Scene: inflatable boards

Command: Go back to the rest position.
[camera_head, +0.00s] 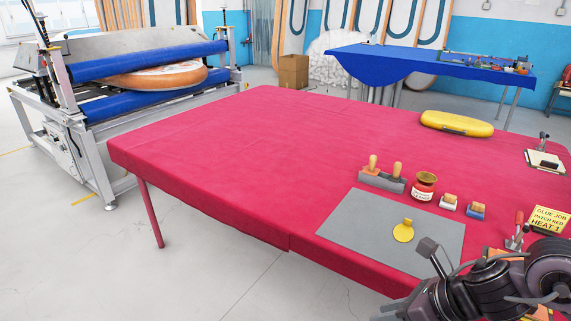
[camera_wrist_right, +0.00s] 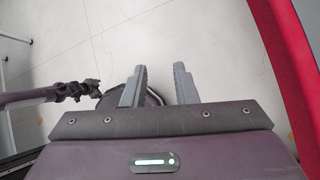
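My right arm comes into the head view at the lower right, beside the near right part of the red table (camera_head: 230,150). In the right wrist view my right gripper (camera_wrist_right: 160,70) has its two grey fingers apart with nothing between them. It is over bare floor, and the table's red edge (camera_wrist_right: 280,60) is to its right. My left gripper does not show in the head view. A dark jointed part at the left of the wrist view looks like mine, but I cannot tell which part.
On the table are a grey mat (camera_head: 350,228) with a yellow round patch (camera_head: 403,231), a red jar (camera_head: 424,186), a stamp rack (camera_head: 382,180), a yellow case (camera_head: 457,123) and a yellow card (camera_head: 550,218). A roller machine (camera_head: 140,70) stands left, a blue table (camera_head: 430,62) behind.

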